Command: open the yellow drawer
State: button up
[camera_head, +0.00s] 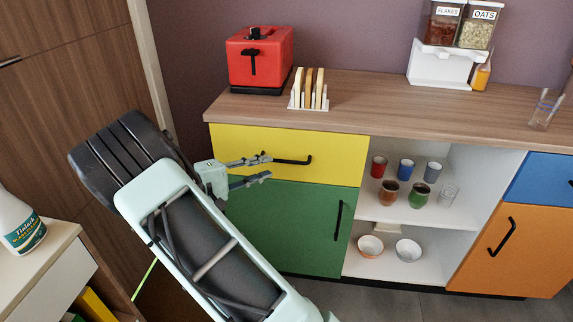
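The yellow drawer (325,146) is in the counter's left unit, just under the worktop. Its front looks flush with the unit, so it appears shut. Its black bar handle (293,161) runs sideways across the front. My gripper (268,167) is in front of the drawer, just left of the handle. Its two fingers are spread apart, one higher and one lower, with nothing seen between them. The upper fingertip is close to the handle's left end; I cannot tell whether they touch. Part of the drawer's lower left is hidden behind my gripper.
Below is a green door (290,225) with an upright black handle. Open shelves (405,212) with cups and bowls are to the right. A red toaster (260,58) and a toast rack (309,92) stand on the worktop. A white cabinet (45,270) is at lower left.

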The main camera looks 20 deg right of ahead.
aim_at(283, 162)
jog(key=b+x, duration=0.1)
jog(key=x, duration=0.7)
jog(key=shift+w+b, duration=0.1)
jog(key=shift+b, duration=0.2)
grip_shut()
